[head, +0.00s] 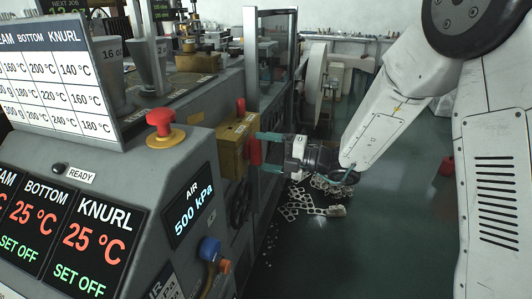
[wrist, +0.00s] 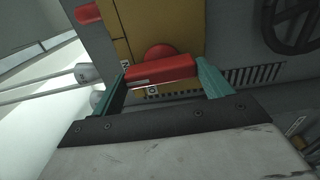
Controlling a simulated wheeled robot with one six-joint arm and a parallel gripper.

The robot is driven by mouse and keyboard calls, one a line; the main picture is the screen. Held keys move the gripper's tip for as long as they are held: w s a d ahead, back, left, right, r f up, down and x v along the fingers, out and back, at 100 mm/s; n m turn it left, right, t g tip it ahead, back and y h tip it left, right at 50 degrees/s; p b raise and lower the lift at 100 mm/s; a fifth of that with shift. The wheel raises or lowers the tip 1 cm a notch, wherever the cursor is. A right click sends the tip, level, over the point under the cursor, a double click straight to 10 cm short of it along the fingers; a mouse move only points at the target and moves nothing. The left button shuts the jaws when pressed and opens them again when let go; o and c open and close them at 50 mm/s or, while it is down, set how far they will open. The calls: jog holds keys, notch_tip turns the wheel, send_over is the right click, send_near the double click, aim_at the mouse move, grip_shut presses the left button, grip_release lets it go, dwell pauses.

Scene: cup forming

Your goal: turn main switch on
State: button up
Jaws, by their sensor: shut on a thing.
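The main switch is a yellow box (head: 231,146) on the end of the grey machine, with a red handle (head: 254,148) on its face. My gripper (head: 268,152) is at the handle, with its two teal fingers above and below it. In the wrist view, the red handle (wrist: 160,70) lies lengthwise between the fingertips of my gripper (wrist: 165,82), in front of a round red hub. My gripper is shut on the handle by its two ends. The yellow box also fills the top middle of the wrist view (wrist: 182,25).
A red emergency button (head: 162,124) stands on the machine's top. Displays show 25 °C with SET OFF, and AIR 500 kPa (head: 190,207). A black handwheel (head: 240,204) sits below the switch. Punched scrap strips (head: 300,205) lie on the floor. Open floor is to the right.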

jog(key=shift+m, duration=0.3)
jog(key=o, duration=1)
jog(key=shift+d, duration=0.15)
jog(key=v, duration=0.7)
jog(key=shift+s+d, duration=0.15)
jog(key=shift+d, duration=0.15)
